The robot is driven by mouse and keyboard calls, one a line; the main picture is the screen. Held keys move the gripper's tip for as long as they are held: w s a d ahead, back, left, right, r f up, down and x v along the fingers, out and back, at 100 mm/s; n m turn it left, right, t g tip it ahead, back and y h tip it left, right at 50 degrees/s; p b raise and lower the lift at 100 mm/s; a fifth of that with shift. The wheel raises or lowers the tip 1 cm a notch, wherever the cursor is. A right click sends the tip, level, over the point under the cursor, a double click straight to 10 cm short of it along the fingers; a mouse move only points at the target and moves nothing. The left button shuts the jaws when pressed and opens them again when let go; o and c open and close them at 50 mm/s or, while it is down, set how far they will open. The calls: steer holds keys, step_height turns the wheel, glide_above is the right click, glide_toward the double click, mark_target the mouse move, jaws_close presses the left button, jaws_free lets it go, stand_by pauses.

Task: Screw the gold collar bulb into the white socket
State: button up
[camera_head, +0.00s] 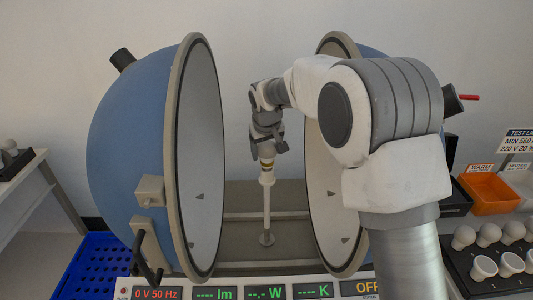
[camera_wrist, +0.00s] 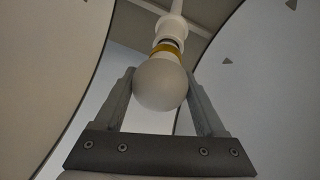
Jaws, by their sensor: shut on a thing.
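The gold collar bulb has a round white globe (camera_wrist: 161,84) and a gold band (camera_wrist: 166,50). My gripper (camera_wrist: 160,92) is shut on the globe, with one finger on each side. The white socket (camera_wrist: 172,28) tops a thin white post and lies in line with the bulb's collar end. A dark strip shows between the gold band and the socket; I cannot tell how far the bulb sits in it. In the head view the gold band (camera_head: 267,163) shows just below my gripper (camera_head: 266,148), directly above the white socket (camera_head: 266,178). The globe is mostly hidden there.
Two halves of a blue sphere stand open, left (camera_head: 130,150) and right (camera_head: 322,200), with my arm between them. A display panel (camera_head: 240,292) runs along the front. An orange bin (camera_head: 490,194) and a rack of several bulbs (camera_head: 490,262) are at right; a blue crate (camera_head: 98,268) is at left.

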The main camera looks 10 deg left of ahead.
steer(key=m, duration=0.1)
steer(key=m+h, duration=0.1)
steer(key=m, duration=0.1)
steer(key=m+h, duration=0.1)
steer(key=shift+s+a+f+m, duration=0.15)
steer(key=shift+s+m, duration=0.1)
steer(key=shift+m, duration=0.15)
steer(key=m+h+p, duration=0.1)
steer(key=m, duration=0.1)
steer(key=m+p, duration=0.2)
steer(key=shift+m+g+h, duration=0.3)
steer(key=shift+g+h, duration=0.1)
steer(key=m+p, duration=0.1)
steer(key=m+g+p, duration=0.1)
steer(key=m+p, duration=0.1)
steer(key=m+h+p, duration=0.1)
steer(key=m, duration=0.1)
steer(key=shift+r+g, duration=0.25)
steer(key=shift+g, duration=0.05)
steer(key=m+p, duration=0.2)
steer(key=shift+d+m+g+h+p, duration=0.25)
steer(key=shift+m+g+h+p, duration=0.05)
steer(key=shift+g+h+p, duration=0.1)
steer(key=shift+f+m+g+p, duration=0.3)
steer(key=shift+m+g+p, duration=0.15)
steer(key=shift+m, duration=0.55)
steer(key=o, duration=1.2)
steer(key=shift+d, duration=0.1)
steer(key=shift+r, duration=0.1)
